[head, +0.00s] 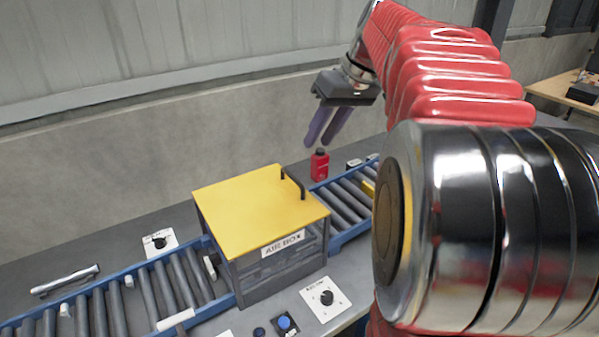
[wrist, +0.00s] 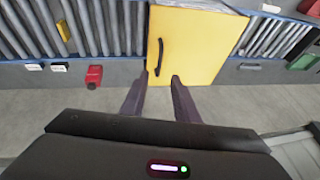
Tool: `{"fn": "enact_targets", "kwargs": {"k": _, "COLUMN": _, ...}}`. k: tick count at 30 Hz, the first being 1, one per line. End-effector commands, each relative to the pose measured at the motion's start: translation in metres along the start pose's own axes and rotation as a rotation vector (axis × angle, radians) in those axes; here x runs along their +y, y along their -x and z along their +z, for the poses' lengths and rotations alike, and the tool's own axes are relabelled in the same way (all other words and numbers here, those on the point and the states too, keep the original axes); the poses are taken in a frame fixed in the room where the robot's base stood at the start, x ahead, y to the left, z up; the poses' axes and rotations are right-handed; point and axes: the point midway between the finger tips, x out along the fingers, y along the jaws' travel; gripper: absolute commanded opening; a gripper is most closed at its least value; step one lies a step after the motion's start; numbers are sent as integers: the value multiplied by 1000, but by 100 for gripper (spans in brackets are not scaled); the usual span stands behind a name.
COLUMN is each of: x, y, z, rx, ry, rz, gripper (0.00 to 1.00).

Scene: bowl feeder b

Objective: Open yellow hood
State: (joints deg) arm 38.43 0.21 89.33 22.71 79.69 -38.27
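The yellow hood (head: 248,208) is the flat lid of a grey box labelled "AIR BOX", and it lies closed on top. A black bar handle (head: 292,184) stands on the hood near its right edge. In the wrist view the hood (wrist: 200,45) is ahead of the fingers, with its handle (wrist: 159,58) near its left edge. My gripper (head: 322,140) is above and behind the hood in the head view, apart from the handle. Its two purple fingers are spread with nothing between them, as the wrist view (wrist: 157,88) also shows.
A blue roller conveyor (head: 120,300) runs through the box on both sides. A red bottle (head: 320,165) stands behind it, near the gripper. A knob panel (head: 325,298) and a blue button (head: 284,323) are in front. A metal tool (head: 65,280) lies at left.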

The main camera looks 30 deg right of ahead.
Motion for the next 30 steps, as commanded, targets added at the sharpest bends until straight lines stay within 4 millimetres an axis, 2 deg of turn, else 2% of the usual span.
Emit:
{"fn": "enact_targets", "kwargs": {"k": 21, "x": 0, "y": -104, "z": 0, "rx": -2, "ry": 0, "rz": -1, "gripper": 28}}
{"fn": "enact_targets", "kwargs": {"k": 25, "x": 0, "y": -120, "z": 0, "rx": -2, "ry": -1, "rz": -1, "gripper": 28}}
{"fn": "enact_targets", "kwargs": {"k": 30, "x": 0, "y": -130, "z": 0, "rx": 1, "ry": 0, "rz": 1, "gripper": 28}}
